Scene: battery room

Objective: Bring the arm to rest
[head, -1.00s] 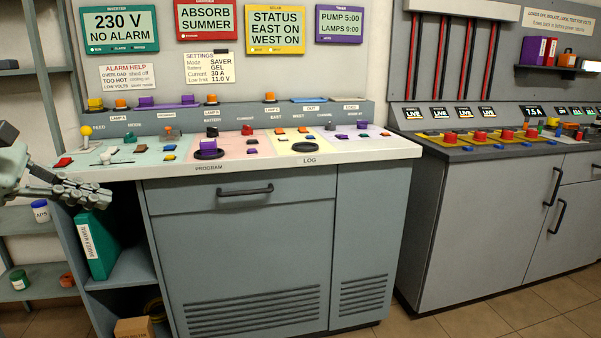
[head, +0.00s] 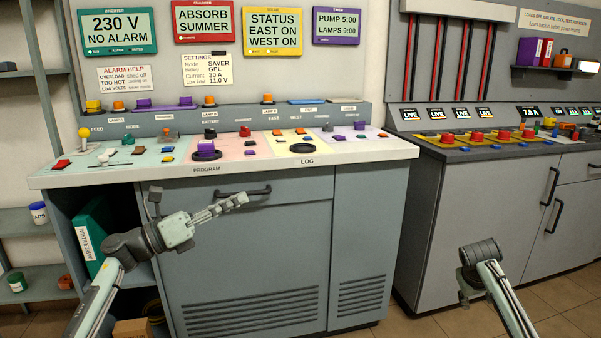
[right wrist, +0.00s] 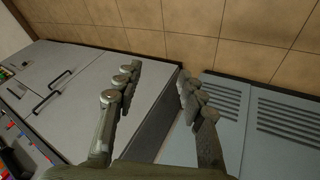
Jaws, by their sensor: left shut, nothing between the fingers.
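My left gripper (head: 240,200) is in front of the grey console cabinet in the head view. Its fingers are shut and empty, and they point right, just below the drawer handle (head: 243,192). The left forearm rises from the bottom left. My right arm (head: 482,262) shows at the lower right of the head view, with its gripper out of that view. In the right wrist view, my right gripper (right wrist: 153,97) has its two fingers spread apart with nothing between them. Cabinet fronts and the tiled floor show behind it.
The control console (head: 110,180) carries several buttons, switches and knobs. A second counter (head: 470,153) with red buttons stands at the right. A green binder (head: 92,235) and a white jar (head: 38,213) are at the left. Floor between the cabinets is clear.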

